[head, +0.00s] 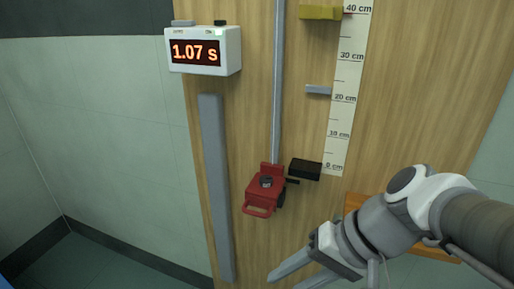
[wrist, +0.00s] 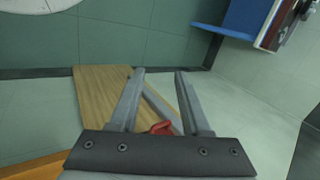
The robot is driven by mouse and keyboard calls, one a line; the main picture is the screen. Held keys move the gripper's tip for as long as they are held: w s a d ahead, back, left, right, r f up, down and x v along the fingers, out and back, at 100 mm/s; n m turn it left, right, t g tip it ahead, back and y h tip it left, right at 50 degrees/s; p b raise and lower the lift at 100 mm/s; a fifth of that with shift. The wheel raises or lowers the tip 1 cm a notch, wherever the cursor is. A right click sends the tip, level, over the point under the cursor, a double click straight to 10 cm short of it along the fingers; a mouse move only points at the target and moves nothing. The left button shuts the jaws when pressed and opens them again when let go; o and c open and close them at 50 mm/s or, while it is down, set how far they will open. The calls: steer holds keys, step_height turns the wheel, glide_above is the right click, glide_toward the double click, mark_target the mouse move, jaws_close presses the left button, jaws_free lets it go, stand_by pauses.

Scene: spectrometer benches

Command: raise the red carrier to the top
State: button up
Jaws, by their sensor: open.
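The red carrier (head: 264,190) sits low on the vertical metal rail (head: 278,80) of the wooden board, near the 0 cm end of the scale. It has a loop handle at its lower front and a small dark piece on top. My gripper (head: 284,281) is open, below and to the right of the carrier and apart from it in the head view. In the wrist view my gripper (wrist: 159,73) has its two fingers spread. A small red part (wrist: 161,128), likely the carrier, shows low between them; the rest is hidden by the gripper's body.
A black block (head: 305,169) is beside the carrier, at the foot of the scale (head: 344,100). A grey tab (head: 318,90) and a yellow block (head: 320,13) are higher up. A timer (head: 204,51) reads 1.07 s. A grey strip (head: 216,180) runs down the board's left.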

step_height(320, 180, down, 4)
steer(key=w+a+m+y+b, duration=0.2)
steer(key=w+y+b, duration=0.1)
steer(key=y, duration=0.1)
steer(key=m+t+y+b, duration=0.2)
steer(key=m+t+b, duration=0.4)
steer(key=t+b, duration=0.3)
glide_toward(250, 211)
steer(key=shift+t, duration=0.5)
steer(key=x, duration=0.4)
steer(key=f+b+x, duration=0.1)
steer(key=x, duration=0.7)
steer(key=shift+d+f, duration=0.15)
steer(key=shift+c, duration=0.3)
jaws_close()
steer(key=shift+f, duration=0.1)
